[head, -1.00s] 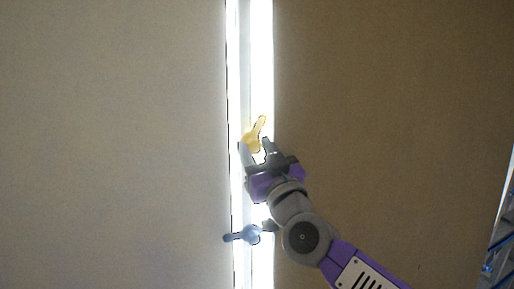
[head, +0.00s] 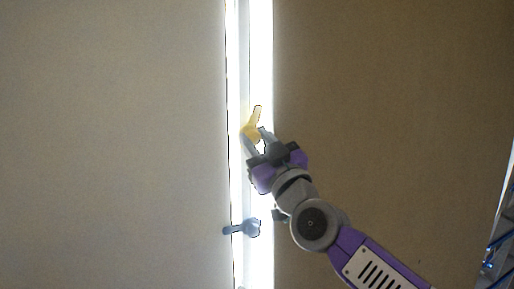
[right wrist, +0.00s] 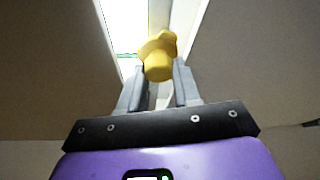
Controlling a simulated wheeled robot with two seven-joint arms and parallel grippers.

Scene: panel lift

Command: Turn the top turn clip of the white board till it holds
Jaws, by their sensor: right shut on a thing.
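The top turn clip (head: 254,121) is yellow and sits on the bright strip between two large boards. Its arm points up and slightly right in the head view. In the right wrist view the yellow clip (right wrist: 159,58) is between the two grey fingers. My right gripper (head: 257,137) is shut on the lower part of the yellow clip and partly hides it. The white board (head: 115,140) fills the left side of the head view. The clip's arm does not lie over this board. My left gripper is not in view.
A blue-grey turn clip (head: 243,228) sits lower on the strip, its arm pointing left to the white board's edge. A brownish board (head: 400,110) fills the right side. A blue metal frame (head: 500,245) shows at the far right.

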